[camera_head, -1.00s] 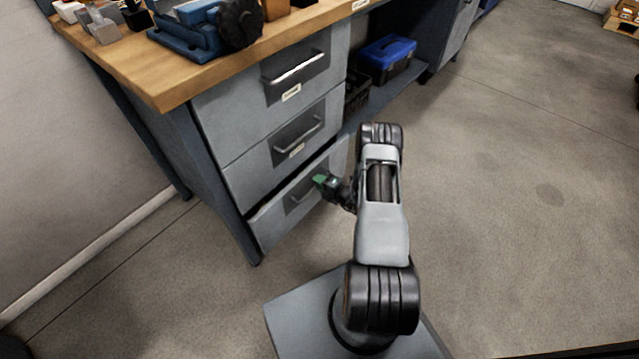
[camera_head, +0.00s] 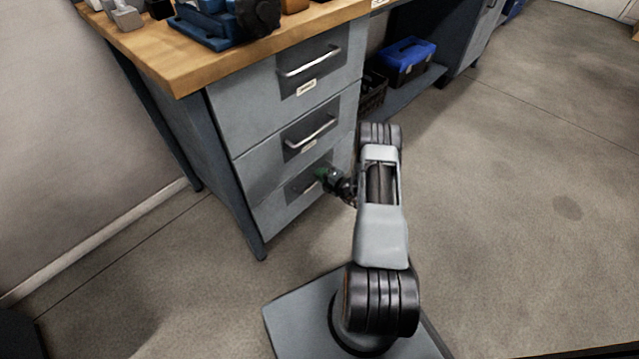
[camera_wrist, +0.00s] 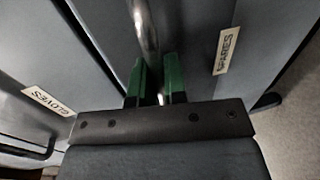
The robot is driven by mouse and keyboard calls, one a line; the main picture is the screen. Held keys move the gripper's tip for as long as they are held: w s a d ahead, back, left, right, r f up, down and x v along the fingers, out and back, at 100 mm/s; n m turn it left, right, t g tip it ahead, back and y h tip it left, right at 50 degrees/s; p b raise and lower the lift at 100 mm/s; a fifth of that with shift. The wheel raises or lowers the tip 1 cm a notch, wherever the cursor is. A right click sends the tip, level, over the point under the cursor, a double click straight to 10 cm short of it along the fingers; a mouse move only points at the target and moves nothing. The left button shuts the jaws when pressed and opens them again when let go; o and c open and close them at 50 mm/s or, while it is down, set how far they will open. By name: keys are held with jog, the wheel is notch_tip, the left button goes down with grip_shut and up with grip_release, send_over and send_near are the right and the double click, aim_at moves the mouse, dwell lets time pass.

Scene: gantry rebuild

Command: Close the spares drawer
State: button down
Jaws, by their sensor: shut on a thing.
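The spares drawer (camera_head: 275,216) is the bottom grey drawer of the bench. Its front looks about flush with the drawers above in the head view. Its SPARES label (camera_wrist: 228,50) shows in the wrist view, beside the metal bar handle (camera_wrist: 147,28). My gripper (camera_head: 323,174) is at this drawer's front, partly hiding the handle. In the wrist view my gripper (camera_wrist: 158,82) has its green fingers on either side of the handle and is shut on it.
The middle drawer (camera_head: 265,150), labelled GLOVES (camera_wrist: 48,101), and a top drawer (camera_head: 240,95) sit above. The wooden benchtop (camera_head: 180,72) carries a blue vise (camera_head: 215,28). A blue-lidded toolbox (camera_head: 408,55) stands on the lower shelf. The floor to the right is clear.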

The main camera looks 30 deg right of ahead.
jog(key=shift+w, duration=0.1)
jog(key=c, duration=1.2)
grip_release()
jog(key=p+v, duration=0.4)
jog(key=v, duration=0.9)
jog(key=shift+s, duration=0.4)
jog(key=shift+d, duration=0.1)
